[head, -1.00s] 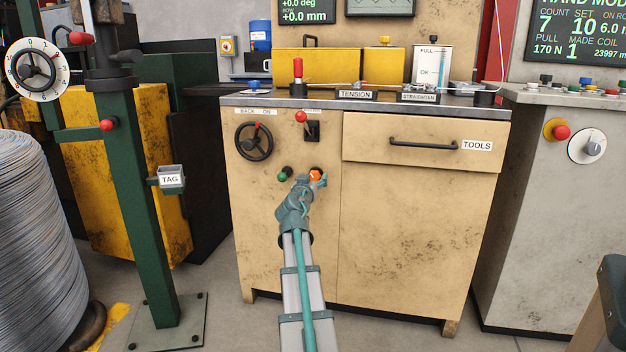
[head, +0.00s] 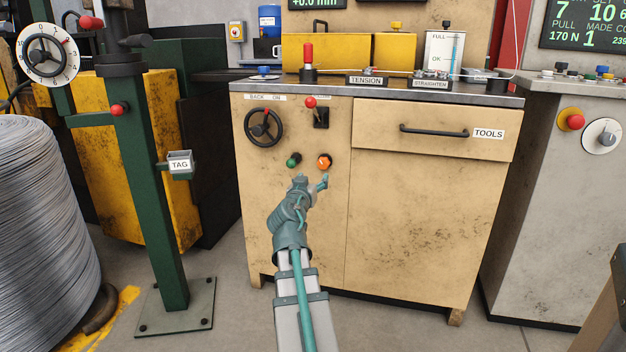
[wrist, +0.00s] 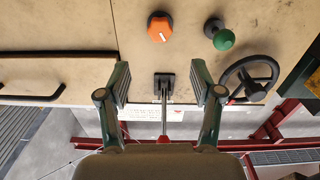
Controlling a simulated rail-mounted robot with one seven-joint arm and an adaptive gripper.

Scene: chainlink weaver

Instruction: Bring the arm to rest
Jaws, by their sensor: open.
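My gripper (head: 311,183) is in front of the beige cabinet (head: 420,220), just below the orange knob (head: 324,160) and the green button (head: 293,160) in the head view. In the wrist view my gripper (wrist: 160,85) has its two fingers wide apart with nothing between them. The orange knob (wrist: 160,28) shows beyond the fingertips there, and the green button (wrist: 219,35) lies to its right. The black switch plate with its lever (wrist: 163,88) appears in the gap between the fingers, farther off. I cannot tell the exact distance to the cabinet front.
A black handwheel (head: 263,127) and a red-tipped lever (head: 311,102) are on the cabinet above my gripper. A drawer handle (head: 434,131) sticks out at right. A green post (head: 155,200) and a wire coil (head: 45,230) stand at left. Bare floor lies in front.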

